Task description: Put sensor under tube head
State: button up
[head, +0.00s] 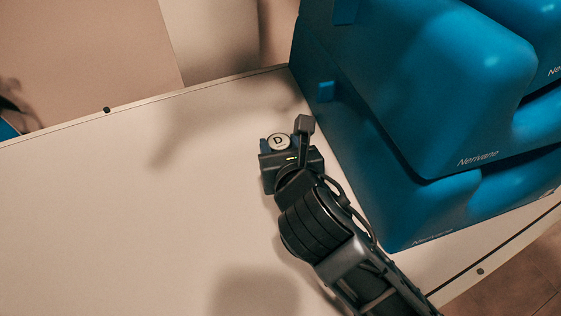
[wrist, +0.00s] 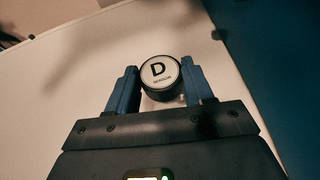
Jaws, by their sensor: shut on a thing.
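The sensor (head: 279,142) is a small round disc with a white face marked "D" and a dark rim. In the wrist view the sensor (wrist: 160,75) sits between the two blue fingers of my gripper (wrist: 162,90), which is shut on it. In the head view my gripper (head: 277,145) is over the pale table, close to the left side of the blue machine. I cannot tell whether the sensor touches the table. No tube head can be made out for sure in either view.
Large blue machine housings (head: 400,90) marked "Nerivane" fill the right side, next to my gripper. The pale table (head: 90,210) is clear to the left. Its back edge has a dark knob (head: 107,110). Blue shows at the wrist view's right (wrist: 275,60).

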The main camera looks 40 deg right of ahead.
jog(key=shift+f, duration=2.3)
jog(key=o, duration=1.1)
jog(key=shift+f, duration=0.1)
jog(key=shift+s+b, duration=0.1)
jog(key=shift+b, duration=0.2)
jog(key=v, duration=1.2)
